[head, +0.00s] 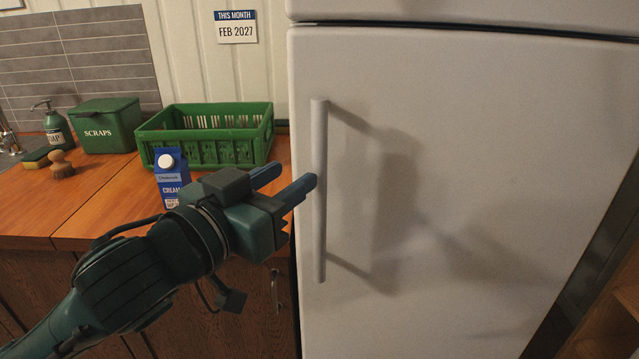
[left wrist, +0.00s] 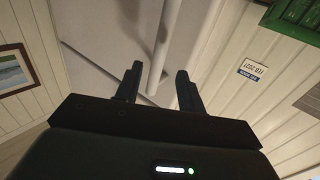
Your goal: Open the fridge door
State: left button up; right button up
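The fridge door (head: 460,150) is a large off-white panel and stands shut. Its vertical light grey bar handle (head: 319,230) is on the door's left side. My left gripper (head: 292,174) is open and empty, just left of the handle at about mid-height, fingers pointing at it. The nearer finger's tip overlaps the handle's left edge in the head view; I cannot tell if they touch. In the left wrist view the handle (left wrist: 161,55) appears in the gap between the two spread fingers (left wrist: 159,82). My right gripper is in neither view.
A wooden counter (head: 95,205) left of the fridge holds a green crate (head: 205,150), a blue cream carton (head: 170,180), a green scraps bin (head: 107,125), a soap bottle (head: 57,128) and a brush (head: 61,165). A wooden shelf edge (head: 615,315) is at the lower right.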

aim_at(315, 159)
pick_arm(q)
jog(key=p+x, duration=0.1)
jog(key=x, duration=0.6)
jog(key=shift+r, duration=0.1)
jog(key=shift+w+d, duration=0.3)
jog(key=shift+w, duration=0.15)
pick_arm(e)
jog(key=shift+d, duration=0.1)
pick_arm(q)
jog(key=shift+c, duration=0.6)
grip_shut()
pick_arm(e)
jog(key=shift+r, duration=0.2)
